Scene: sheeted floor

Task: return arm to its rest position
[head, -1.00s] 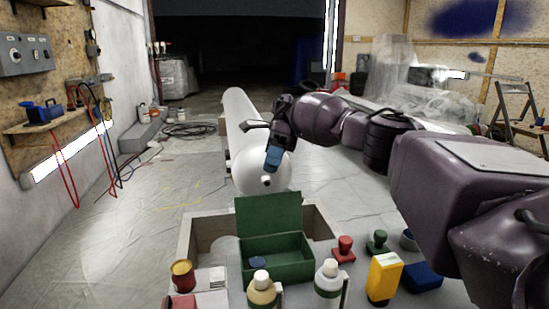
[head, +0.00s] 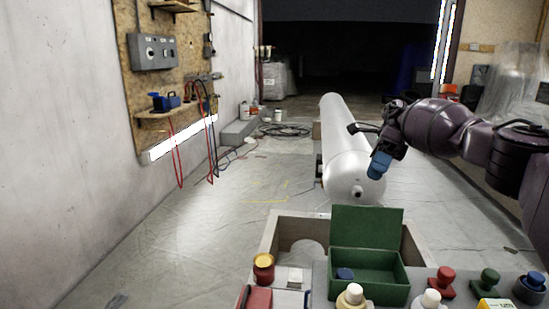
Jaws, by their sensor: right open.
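My right arm comes in from the right edge. Its right gripper (head: 379,166) points down, with blue at its tip, above the floor and beyond the work surface. From here it overlaps the right side of the white tank's near end. The gripper is open; nothing clearly shows between its fingers, and the finger gap is hard to make out. My left gripper and left arm are not in view.
A white tank (head: 345,150) lies on the sheeted floor. In front, an open green box (head: 368,276) holds a blue item, beside a wooden crate (head: 268,238). Bottles, stamps (head: 441,282) and a red-yellow can (head: 263,267) stand nearby. The floor at left is clear.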

